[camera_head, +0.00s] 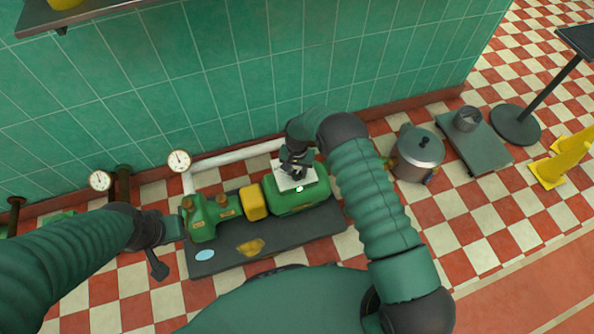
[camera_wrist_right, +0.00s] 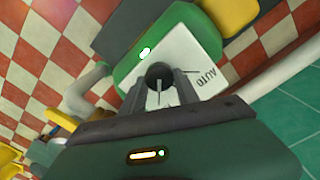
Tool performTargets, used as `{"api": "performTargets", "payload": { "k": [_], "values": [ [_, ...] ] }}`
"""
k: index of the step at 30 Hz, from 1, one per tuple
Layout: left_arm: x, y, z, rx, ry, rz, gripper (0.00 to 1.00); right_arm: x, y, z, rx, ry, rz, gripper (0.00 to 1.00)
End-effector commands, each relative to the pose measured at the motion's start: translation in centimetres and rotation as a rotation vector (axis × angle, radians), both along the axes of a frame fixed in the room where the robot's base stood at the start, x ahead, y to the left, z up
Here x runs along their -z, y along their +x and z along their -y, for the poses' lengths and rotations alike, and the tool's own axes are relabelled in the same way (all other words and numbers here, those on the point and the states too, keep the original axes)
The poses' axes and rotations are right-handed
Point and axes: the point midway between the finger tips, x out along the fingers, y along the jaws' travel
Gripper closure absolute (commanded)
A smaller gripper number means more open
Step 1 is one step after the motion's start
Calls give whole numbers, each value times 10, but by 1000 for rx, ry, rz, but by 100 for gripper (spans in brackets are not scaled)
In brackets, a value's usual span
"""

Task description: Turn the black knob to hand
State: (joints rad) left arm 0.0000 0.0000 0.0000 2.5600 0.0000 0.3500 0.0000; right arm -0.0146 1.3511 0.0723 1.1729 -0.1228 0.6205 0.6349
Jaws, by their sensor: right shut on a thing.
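The black knob (camera_wrist_right: 159,72) sits on a white plate (camera_wrist_right: 205,62) on top of a green motor housing (camera_head: 312,195). The plate carries the word AUTO, upside down in the right wrist view, and a thin dark line beside the knob; any other lettering is hidden. My right gripper (camera_wrist_right: 162,88) is shut on the knob, with a finger on each side. In the head view my right gripper (camera_head: 294,168) covers the knob, and part of the white plate (camera_head: 301,181) shows around it. My left gripper (camera_head: 164,246) is at the pump's left end; its fingers are unclear.
The green pump (camera_head: 203,216) and yellow guard (camera_head: 253,203) share a dark base (camera_head: 300,226) with the motor. Pressure gauges (camera_head: 179,161) and a white pipe (camera_head: 240,155) stand along the tiled wall. A lidded metal pot (camera_head: 417,155) and yellow cones (camera_head: 565,160) stand right.

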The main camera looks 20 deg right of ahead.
Motion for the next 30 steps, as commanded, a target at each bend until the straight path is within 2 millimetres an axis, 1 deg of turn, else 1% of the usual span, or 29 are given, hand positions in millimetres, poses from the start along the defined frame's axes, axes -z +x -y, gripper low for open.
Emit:
{"api": "performTargets", "payload": {
  "k": [7, 8, 12, 13, 20, 23, 26, 29, 30],
  "values": [
    [0, 0, 0, 0, 0, 0, 64, -1, 2, 0, 3, 1, 4, 100],
    [0, 0, 0, 0, 0, 0, 64, -1, 2, 0, 3, 1, 4, 62],
    [0, 0, 0, 0, 0, 0, 64, -1, 1, 0, 2, 1, 3, 44],
    [0, 0, 0, 0, 0, 0, 64, -1, 1, 0, 2, 1, 3, 41],
    [0, 0, 0, 0, 0, 0, 64, 0, 0, 0, 1, 1, 0, 41],
    [-3, 0, 0, 0, 0, 0, 64, -5, 1, 0, 1, 0, 1, 41],
    [-11, 0, 0, 0, 0, 0, 64, -21, 1, 0, 1, 1, 3, 41],
    [-24, 0, 0, 0, 0, 0, 64, -48, 1, 0, 0, 1, 3, 41],
    [-29, 0, 0, 0, 0, 0, 64, -61, 2, 0, 0, 0, 4, 41]
  ]
}}
